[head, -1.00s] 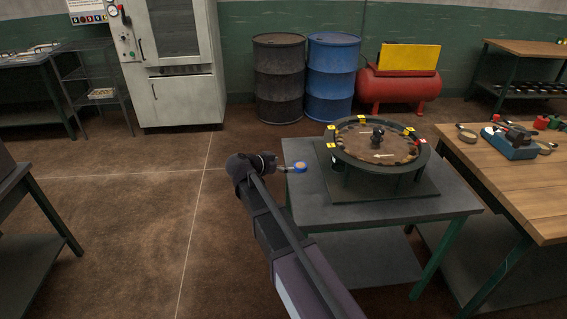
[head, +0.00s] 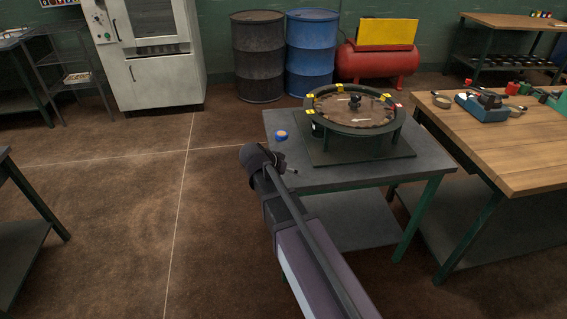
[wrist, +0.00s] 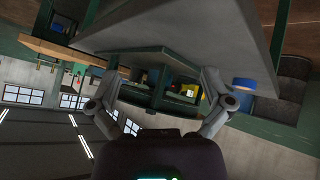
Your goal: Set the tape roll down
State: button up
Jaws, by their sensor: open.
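The tape roll (head: 281,135), small and blue with an orange centre, rests on the grey table (head: 283,120) near its far left corner in the head view. My gripper (head: 288,168) is nearer the camera, by the table's left edge, apart from the roll. In the wrist view the two fingers of my gripper (wrist: 162,82) are spread with nothing between them.
A round ring-shaped fixture (head: 354,108) on a dark base plate takes up the middle of the grey table. A wooden bench (head: 500,155) with tools stands to the right. A black drum (head: 258,58) and a blue drum (head: 312,55) stand behind.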

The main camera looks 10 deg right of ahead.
jog(key=s+d+f+n+g+y+b, duration=0.1)
jog(key=s+f+n+g+y+b, duration=0.1)
jog(key=s+f, duration=0.4)
jog(key=s+d+f+n+g+y+b, duration=0.2)
jog(key=s+f+n+y+b, duration=0.2)
jog(key=s, duration=0.7)
jog(key=shift+d+f+n+y, duration=0.15)
jog(key=shift+f+n+y, duration=0.55)
jog(key=shift+f+y, duration=0.25)
